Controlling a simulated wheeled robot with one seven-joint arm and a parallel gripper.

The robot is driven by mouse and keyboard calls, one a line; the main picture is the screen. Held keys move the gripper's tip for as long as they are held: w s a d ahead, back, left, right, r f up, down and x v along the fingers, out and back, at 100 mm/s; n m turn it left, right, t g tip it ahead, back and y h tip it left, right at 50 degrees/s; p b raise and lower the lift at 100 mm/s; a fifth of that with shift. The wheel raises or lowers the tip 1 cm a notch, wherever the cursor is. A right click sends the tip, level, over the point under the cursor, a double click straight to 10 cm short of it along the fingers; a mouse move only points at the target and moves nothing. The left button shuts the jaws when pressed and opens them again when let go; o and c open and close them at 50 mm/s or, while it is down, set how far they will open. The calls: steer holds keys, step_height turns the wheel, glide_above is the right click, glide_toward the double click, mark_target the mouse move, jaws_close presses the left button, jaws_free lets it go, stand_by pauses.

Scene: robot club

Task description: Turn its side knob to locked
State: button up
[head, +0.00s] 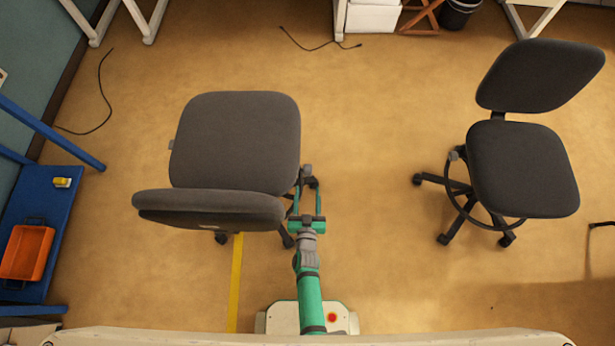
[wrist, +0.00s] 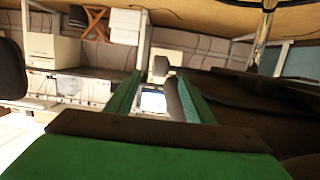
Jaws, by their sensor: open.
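A dark grey office chair (head: 240,145) stands left of centre in the head view, its backrest toward me. A small grey side knob (head: 307,170) sticks out at its right side. The knob also shows in the wrist view (wrist: 161,66), with a grey rod-like part (wrist: 173,97) below it. My green gripper (head: 307,190) is open, its two fingers pointing away from me along the chair's right side. In the wrist view the knob appears between and just beyond the fingertips (wrist: 158,80). I cannot tell contact or the knob's setting.
A second dark chair (head: 522,170) stands to the right, with clear floor between. A blue bench (head: 50,215) with an orange bin (head: 27,252) and a small yellow item (head: 62,182) is at the left. Cables (head: 315,45) lie on the far floor.

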mark_target(306, 175)
steer(key=shift+s+a+f+t, duration=0.15)
steer(key=shift+f+t, duration=0.15)
steer(key=shift+t, duration=0.3)
steer(key=shift+s+d+f+t, duration=0.15)
steer(key=shift+f+t, duration=0.15)
steer(key=shift+t, duration=0.3)
steer(key=shift+w+a, duration=0.1)
steer(key=shift+w, duration=0.05)
steer(key=w, duration=0.9)
steer(key=shift+w+a, duration=0.1)
steer(key=shift+a, duration=0.05)
steer(key=shift+w, duration=0.5)
steer(key=shift+d, duration=0.2)
steer(key=shift+w, duration=0.1)
